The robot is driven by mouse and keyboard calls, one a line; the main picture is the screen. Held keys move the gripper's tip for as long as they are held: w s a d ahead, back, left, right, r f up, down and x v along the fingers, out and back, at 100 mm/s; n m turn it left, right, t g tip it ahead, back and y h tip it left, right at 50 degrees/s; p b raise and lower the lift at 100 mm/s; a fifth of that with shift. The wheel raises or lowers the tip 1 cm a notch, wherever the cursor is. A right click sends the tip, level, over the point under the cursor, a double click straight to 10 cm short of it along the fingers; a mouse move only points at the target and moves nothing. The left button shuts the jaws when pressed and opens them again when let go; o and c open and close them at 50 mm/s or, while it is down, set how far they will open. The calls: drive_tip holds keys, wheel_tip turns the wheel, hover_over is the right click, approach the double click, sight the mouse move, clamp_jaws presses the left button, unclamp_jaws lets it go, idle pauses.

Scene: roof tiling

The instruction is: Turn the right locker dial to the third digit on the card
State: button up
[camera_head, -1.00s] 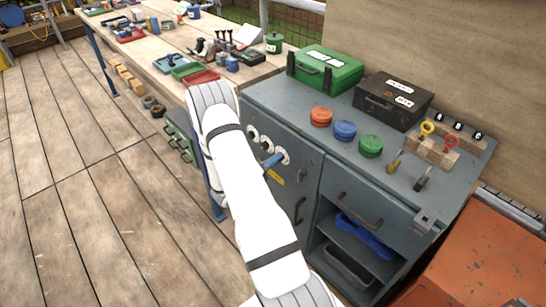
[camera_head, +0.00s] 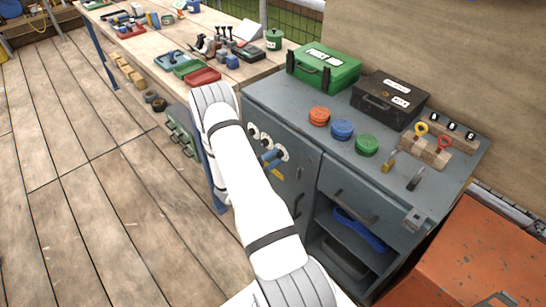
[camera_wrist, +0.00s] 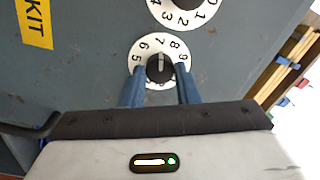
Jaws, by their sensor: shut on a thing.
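Three white dials (camera_head: 253,132) sit in a row on the grey locker door (camera_head: 296,160). My gripper (camera_wrist: 160,72) has blue fingers on either side of a black knob, shut on it. This is the right dial (camera_wrist: 151,42), at the end of the row. Its ring shows 5, 6, 7, 8 and 9; the rest is hidden by the knob and fingers. The knob's white line points up in the wrist view, close to the 7. The neighbouring dial (camera_wrist: 199,20) is partly cut off at the top. I cannot make out a card with readable digits.
A yellow label (camera_wrist: 35,22) is beside the dials. A door handle (camera_head: 298,205) is below right of them. The cabinet top carries a green case (camera_head: 325,68), a dark box (camera_head: 390,99) and coloured discs (camera_head: 342,130). A wooden bench (camera_head: 150,45) stands behind.

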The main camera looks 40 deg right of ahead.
drive_tip(key=shift+n, duration=0.5)
drive_tip(key=o, duration=1)
drive_tip(key=shift+a, duration=0.1)
drive_tip(key=a, duration=0.7)
drive_tip(key=shift+s+a+f, duration=0.15)
drive_tip(key=shift+s+a, duration=0.15)
drive_tip(key=shift+s, duration=0.05)
